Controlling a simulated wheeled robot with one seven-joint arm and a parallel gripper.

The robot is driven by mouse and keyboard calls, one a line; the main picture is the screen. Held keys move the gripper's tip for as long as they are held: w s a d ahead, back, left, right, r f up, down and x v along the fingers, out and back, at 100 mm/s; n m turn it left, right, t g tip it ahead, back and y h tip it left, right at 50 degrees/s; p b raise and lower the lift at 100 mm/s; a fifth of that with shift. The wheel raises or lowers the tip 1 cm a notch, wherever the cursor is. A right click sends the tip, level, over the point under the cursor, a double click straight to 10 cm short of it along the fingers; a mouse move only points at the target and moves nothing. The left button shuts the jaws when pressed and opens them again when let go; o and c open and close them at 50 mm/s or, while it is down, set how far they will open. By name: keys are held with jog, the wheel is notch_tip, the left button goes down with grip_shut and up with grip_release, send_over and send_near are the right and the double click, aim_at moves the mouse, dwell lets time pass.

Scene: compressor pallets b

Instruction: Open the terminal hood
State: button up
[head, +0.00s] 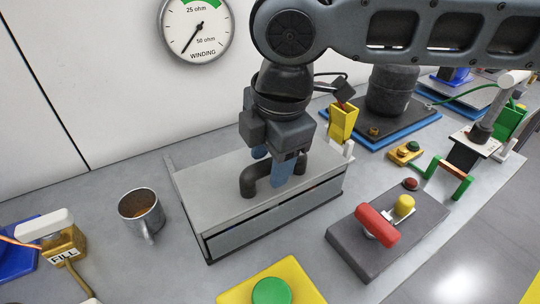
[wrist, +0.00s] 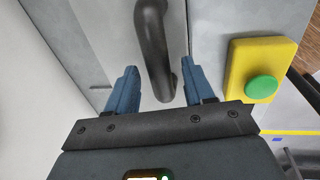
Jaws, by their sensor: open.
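The terminal hood appears to be the grey box lid (head: 208,188) with a dark curved handle (head: 250,182) on top. A dark gap runs along the box front below the lid. My gripper (head: 275,163) points down over the lid at the handle, with blue fingers apart. In the wrist view the handle (wrist: 153,40) lies between the two open fingertips (wrist: 158,72), nearer the right one. No closed grip on the handle shows. The far end of the handle is partly hidden by my gripper in the head view.
A metal mug (head: 141,212) stands left of the box. A yellow plate with a green button (head: 271,291) lies in front. A grey block with a red handle (head: 377,226) is to the right. A yellow holder (head: 342,122) stands behind. A winding gauge (head: 196,28) hangs on the wall.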

jog(key=shift+c, duration=0.5)
grip_shut()
